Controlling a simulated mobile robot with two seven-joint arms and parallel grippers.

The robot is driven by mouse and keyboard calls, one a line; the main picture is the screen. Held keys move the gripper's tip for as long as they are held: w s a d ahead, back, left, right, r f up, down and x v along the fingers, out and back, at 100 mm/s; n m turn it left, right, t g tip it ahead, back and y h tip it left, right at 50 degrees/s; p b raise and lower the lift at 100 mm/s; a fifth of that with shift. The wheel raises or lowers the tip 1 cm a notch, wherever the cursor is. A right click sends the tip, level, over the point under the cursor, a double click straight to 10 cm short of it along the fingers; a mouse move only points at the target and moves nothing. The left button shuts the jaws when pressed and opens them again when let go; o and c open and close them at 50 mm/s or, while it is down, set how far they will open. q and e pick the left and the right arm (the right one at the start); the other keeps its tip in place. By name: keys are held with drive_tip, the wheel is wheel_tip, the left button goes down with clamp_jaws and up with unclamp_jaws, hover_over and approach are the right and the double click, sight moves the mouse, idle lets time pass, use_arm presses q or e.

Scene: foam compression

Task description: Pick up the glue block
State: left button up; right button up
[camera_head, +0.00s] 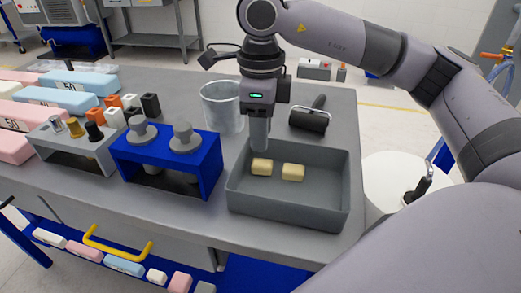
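Two small pale-yellow glue blocks lie side by side on the floor of a grey tray (290,213), a left block (261,168) and a right block (293,173). My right gripper (260,148) points straight down over the back left part of the tray. Its fingertips are just above or behind the left block; I cannot tell whether they touch it. The fingers overlap edge-on, so their opening is hidden. My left gripper is out of view.
A clear beaker (222,105) and a black-handled roller (310,117) stand behind the tray. A blue stand (207,163) with grey knobs is to its left. Farther left are a grey rack (100,160) and pastel foam blocks (68,82). The tray's walls surround the blocks.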

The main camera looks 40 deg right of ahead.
sight(262, 171)
drive_tip(key=f, duration=0.7)
drive_tip(key=shift+w+d+p, duration=0.15)
drive_tip(key=shift+d+p, duration=0.1)
drive_tip(key=shift+p, duration=0.05)
drive_tip(key=c, duration=0.7)
